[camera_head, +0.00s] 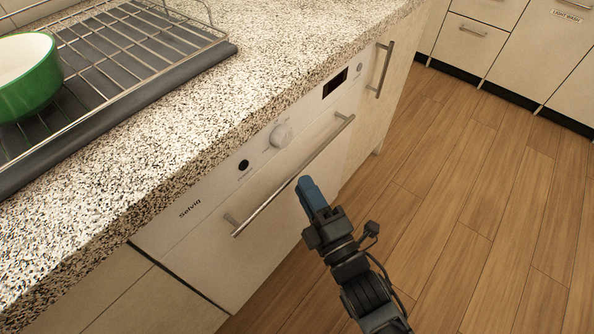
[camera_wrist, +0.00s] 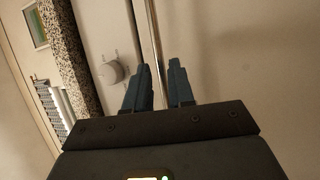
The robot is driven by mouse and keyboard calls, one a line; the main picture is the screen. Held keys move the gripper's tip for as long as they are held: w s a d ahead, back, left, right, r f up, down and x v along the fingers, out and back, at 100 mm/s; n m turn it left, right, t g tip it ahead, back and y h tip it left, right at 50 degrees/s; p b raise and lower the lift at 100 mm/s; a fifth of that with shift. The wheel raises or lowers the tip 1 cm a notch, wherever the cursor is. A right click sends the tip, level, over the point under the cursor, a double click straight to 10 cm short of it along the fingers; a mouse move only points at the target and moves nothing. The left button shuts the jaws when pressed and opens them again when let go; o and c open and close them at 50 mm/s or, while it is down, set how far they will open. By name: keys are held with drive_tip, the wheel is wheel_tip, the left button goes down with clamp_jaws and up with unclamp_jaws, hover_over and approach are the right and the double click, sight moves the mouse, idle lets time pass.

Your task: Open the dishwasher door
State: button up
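The white dishwasher front (camera_head: 285,215) is shut flush under the counter. Its long silver bar handle (camera_head: 275,195) runs along the upper part of the door and also shows in the wrist view (camera_wrist: 154,35). My gripper (camera_head: 307,184) is at the middle of the bar, fingertips pointing at the door. In the wrist view my gripper's two blue-grey fingers (camera_wrist: 160,78) are apart, with the bar seen between them, nearer the left finger. I cannot tell whether a finger touches it. A round white knob (camera_head: 281,135) sits on the panel above the handle.
A speckled counter (camera_head: 230,90) overhangs the dishwasher. A dish rack (camera_head: 130,45) and green bowl (camera_head: 30,85) stand on it. A cabinet with a handle (camera_head: 385,70) adjoins at right. The wooden floor (camera_head: 470,180) is clear to the right.

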sight(297, 171)
drive_tip(key=x, duration=0.4)
drive_tip(key=shift+w+a, duration=0.15)
drive_tip(key=shift+w, duration=0.2)
clamp_jaws()
